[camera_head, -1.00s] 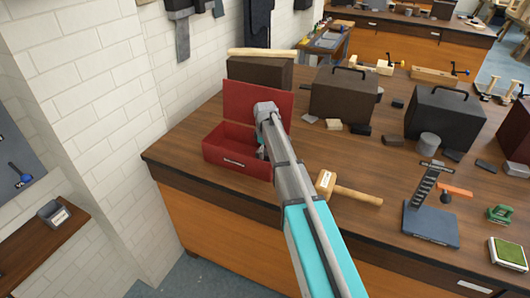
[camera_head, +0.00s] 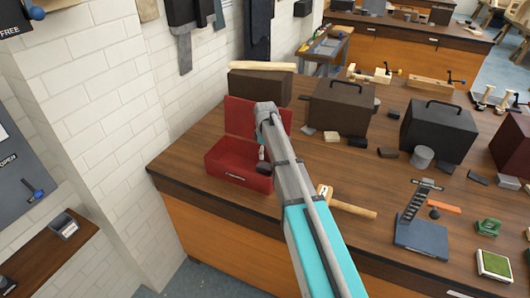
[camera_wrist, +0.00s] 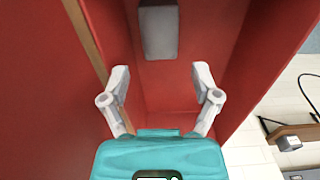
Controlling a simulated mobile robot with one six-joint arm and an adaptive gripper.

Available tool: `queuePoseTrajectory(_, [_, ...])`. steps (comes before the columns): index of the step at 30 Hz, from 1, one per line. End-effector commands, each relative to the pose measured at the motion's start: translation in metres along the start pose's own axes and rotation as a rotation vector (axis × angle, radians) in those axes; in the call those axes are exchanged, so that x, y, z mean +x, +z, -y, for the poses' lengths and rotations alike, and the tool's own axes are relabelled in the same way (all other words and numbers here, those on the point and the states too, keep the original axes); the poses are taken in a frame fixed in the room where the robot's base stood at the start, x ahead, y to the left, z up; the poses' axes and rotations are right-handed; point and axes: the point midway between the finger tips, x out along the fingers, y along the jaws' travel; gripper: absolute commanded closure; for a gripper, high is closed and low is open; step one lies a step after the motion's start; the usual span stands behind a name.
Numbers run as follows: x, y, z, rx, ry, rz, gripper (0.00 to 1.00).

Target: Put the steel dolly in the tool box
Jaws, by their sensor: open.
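The red tool box (camera_head: 236,172) stands open near the left end of the wooden bench, its lid raised at the back. My gripper (camera_wrist: 161,73) is open, with nothing between its fingers, and points into the red interior (camera_wrist: 165,95) in the wrist view. A grey block, which looks like the steel dolly (camera_wrist: 159,32), lies inside against the red surface, beyond the fingertips and apart from them. In the head view my arm covers part of the box, and the dolly cannot be made out clearly there.
A wooden mallet (camera_head: 350,206) lies to the right of the box. A blue-based stand (camera_head: 420,236), a grey cylinder (camera_head: 422,157) and dark cases (camera_head: 342,103) are farther right. A brown block (camera_head: 262,84) stands behind the lid. A white brick wall (camera_head: 100,100) is at the left.

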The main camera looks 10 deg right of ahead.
Motion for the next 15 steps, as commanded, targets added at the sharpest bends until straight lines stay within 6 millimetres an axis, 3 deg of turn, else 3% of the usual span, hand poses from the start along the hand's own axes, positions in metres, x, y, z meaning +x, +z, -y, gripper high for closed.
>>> queuePoseTrajectory(6, [-0.022,0.0,0.0,0.0,0.0,0.0,0.2])
queuePoseTrajectory(15, [-0.041,0.0,0.0,0.0,0.0,0.0,0.2])
